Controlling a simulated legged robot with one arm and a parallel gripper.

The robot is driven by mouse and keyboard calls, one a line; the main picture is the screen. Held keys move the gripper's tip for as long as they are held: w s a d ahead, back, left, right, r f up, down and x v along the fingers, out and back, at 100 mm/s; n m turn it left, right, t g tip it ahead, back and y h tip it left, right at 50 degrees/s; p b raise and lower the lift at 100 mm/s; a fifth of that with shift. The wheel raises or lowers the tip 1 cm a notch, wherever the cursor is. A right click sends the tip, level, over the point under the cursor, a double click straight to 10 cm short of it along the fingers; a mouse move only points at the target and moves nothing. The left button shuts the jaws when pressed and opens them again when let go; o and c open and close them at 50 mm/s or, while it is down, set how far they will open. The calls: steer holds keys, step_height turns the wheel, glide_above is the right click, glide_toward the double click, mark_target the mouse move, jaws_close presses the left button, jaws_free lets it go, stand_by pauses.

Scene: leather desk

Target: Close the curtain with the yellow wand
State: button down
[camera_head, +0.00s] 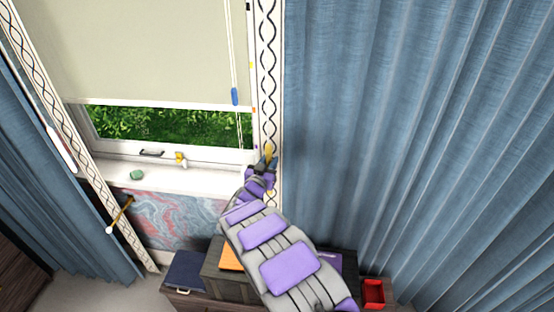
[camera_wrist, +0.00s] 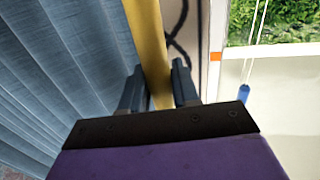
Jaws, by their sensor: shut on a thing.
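My gripper (camera_head: 266,163) is at the left edge of the blue right-hand curtain (camera_head: 400,110), in front of the patterned trim strip. In the wrist view, the two dark fingers of my gripper (camera_wrist: 160,88) are shut on the yellow wand (camera_wrist: 149,40), one on each side of it. The wand runs upward out of that view; in the head view only a short piece of the yellow wand (camera_head: 268,153) shows at my fingers. The curtain also fills the left of the wrist view (camera_wrist: 60,60). Another blue curtain (camera_head: 50,180) hangs at the left of the window.
A beige blind (camera_head: 150,50) half covers the window; its cord ends in a blue pull (camera_head: 234,97). The white sill (camera_head: 180,178) holds a small green item (camera_head: 137,175). Below stand a dark box (camera_head: 225,285) and a red tray (camera_head: 373,294) on a cabinet.

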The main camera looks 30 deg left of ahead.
steer(key=shift+s+a+r, duration=0.15)
steer(key=shift+a, duration=0.25)
steer(key=c, duration=1.3)
jaws_free()
steer(key=o, duration=0.3)
steer(key=shift+a, duration=0.3)
steer(key=shift+d, duration=0.35)
